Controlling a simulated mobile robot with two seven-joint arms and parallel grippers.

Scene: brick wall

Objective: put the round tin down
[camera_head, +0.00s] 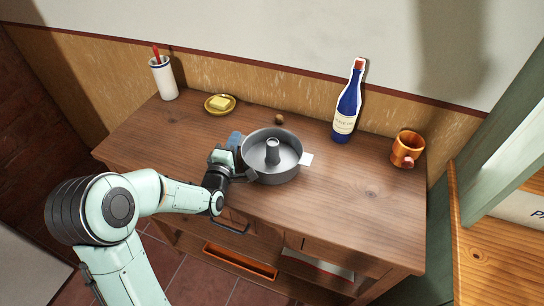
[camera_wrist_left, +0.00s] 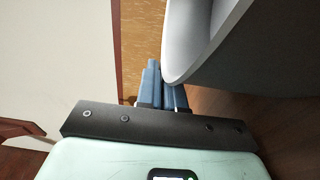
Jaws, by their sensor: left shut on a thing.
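The round tin (camera_head: 285,174) is a grey ring-shaped pan with a tube in its middle. It appears upright over the middle of the wooden table; I cannot tell whether its base touches the top. My left gripper (camera_head: 238,146) is at the tin's left side, shut on its wall. In the left wrist view the blue fingers (camera_wrist_left: 162,88) are closed together against the tin's curved wall (camera_wrist_left: 205,45), which fills the upper right. My right gripper is not in view.
On the table (camera_head: 355,205) stand a white holder (camera_head: 164,80), a butter dish (camera_head: 220,104), a small brown ball (camera_head: 279,119), a blue bottle (camera_head: 347,105) and an orange mug (camera_head: 406,150). The table's right front is clear.

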